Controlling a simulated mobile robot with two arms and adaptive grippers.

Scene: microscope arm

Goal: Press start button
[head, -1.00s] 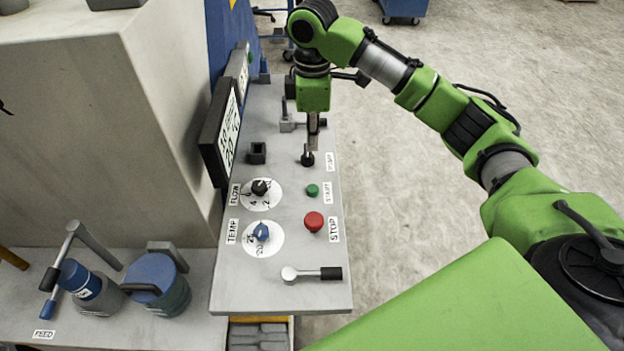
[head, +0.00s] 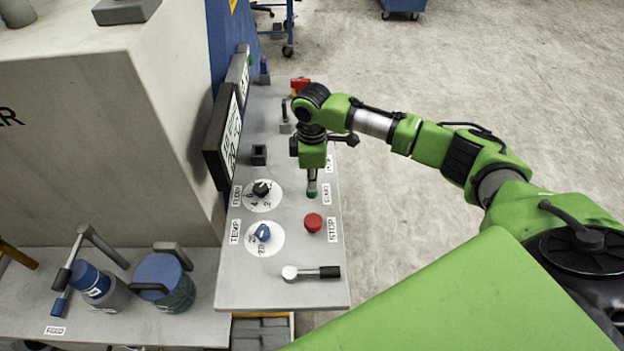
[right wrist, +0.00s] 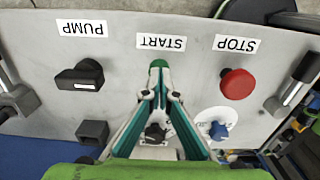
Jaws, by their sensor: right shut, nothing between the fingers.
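The green start button (right wrist: 158,64) shows just beyond my fingertips in the right wrist view, next to the START label (right wrist: 161,43). In the head view the button (head: 312,194) is mostly covered by my right gripper (head: 312,185). That gripper is shut and empty, pointing down with its tips at the button. In the right wrist view the closed fingertips (right wrist: 158,78) overlap the button's edge; whether they touch it or press it in I cannot tell. My left gripper is out of view.
The red stop button (head: 313,222) is close by on the panel (head: 270,285). The flow knob (head: 262,188), blue temp knob (head: 262,232) and a lever (head: 315,272) also stand there. The black pump switch (right wrist: 80,75) is on the other side. A display (head: 222,140) rises at the panel's left.

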